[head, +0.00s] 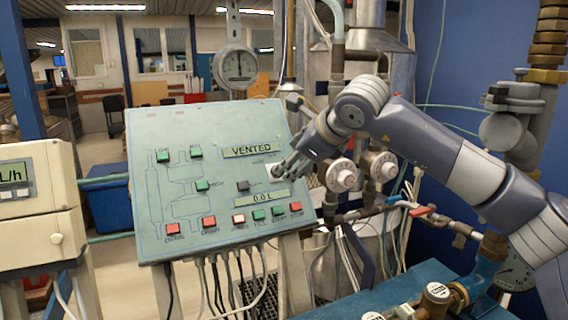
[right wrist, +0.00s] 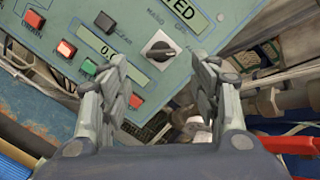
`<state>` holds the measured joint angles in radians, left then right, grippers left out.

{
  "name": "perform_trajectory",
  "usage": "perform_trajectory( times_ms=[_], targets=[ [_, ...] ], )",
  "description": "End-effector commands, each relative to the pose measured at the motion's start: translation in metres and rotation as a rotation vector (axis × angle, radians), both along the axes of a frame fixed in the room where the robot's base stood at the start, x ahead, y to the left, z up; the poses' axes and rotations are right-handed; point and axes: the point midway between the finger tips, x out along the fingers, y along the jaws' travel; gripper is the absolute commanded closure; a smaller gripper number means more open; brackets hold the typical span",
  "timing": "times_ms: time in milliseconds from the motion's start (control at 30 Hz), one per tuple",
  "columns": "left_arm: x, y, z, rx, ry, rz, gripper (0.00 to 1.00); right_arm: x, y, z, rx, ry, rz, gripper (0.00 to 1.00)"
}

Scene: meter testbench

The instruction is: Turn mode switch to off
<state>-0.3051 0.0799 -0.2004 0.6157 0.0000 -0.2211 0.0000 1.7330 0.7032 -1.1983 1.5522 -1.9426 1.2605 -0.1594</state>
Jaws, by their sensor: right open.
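The mode switch (right wrist: 160,48) is a dark rotary knob on a pale square plate, on the green control panel (head: 145,130). In the right wrist view it sits beyond and between the fingertips of my right gripper (right wrist: 165,72), which is open and apart from it. In the head view my right gripper (head: 285,168) reaches in from the right at the panel's right edge and hides most of the switch. The panel's upper display reads VENTED and the lower one reads 0.0 L (head: 262,197). My left gripper is not in view.
Red and green buttons (head: 239,219) line the panel's lower edge. A grey button (head: 243,186) lies left of the switch. Valves with round dials (head: 342,175) and pipes stand close to the right of the panel. A beige meter box (head: 40,200) is at the left.

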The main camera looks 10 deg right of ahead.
Motion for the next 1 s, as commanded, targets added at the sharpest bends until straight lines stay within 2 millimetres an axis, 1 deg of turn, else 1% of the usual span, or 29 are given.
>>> perform_trajectory(
  times_ms=[33,200,300,500,733,767,800,867,900,933,967,1000],
  targets=[
    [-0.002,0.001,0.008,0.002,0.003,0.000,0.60,0.008,0.002,-0.004,0.000,0.004,0.000,0.43],
    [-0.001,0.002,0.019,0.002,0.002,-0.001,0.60,0.031,0.010,-0.023,0.001,0.004,0.000,0.43],
    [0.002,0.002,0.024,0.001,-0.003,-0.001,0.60,0.041,0.013,-0.030,0.004,0.002,0.001,0.43],
    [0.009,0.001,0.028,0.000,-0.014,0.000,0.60,0.050,0.015,-0.039,0.004,0.000,0.000,0.43],
    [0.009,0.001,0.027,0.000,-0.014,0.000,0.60,0.050,0.015,-0.040,0.004,0.000,0.000,0.43],
    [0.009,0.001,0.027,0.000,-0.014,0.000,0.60,0.050,0.015,-0.040,0.004,0.000,0.000,0.46],
    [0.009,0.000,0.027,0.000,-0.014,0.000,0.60,0.050,0.015,-0.040,0.004,0.000,0.000,0.55],
    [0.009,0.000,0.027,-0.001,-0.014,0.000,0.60,0.050,0.015,-0.040,0.004,0.000,0.000,0.68],
    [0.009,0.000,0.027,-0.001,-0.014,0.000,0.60,0.050,0.015,-0.040,0.004,0.000,0.000,0.77],
    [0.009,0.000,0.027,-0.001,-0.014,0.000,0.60,0.050,0.016,-0.040,0.004,0.000,0.000,0.84],
    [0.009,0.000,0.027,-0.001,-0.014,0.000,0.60,0.050,0.016,-0.040,0.004,0.000,0.000,0.88],
    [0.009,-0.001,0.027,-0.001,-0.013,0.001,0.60,0.050,0.016,-0.040,0.004,0.001,0.000,0.88]
  ],
)
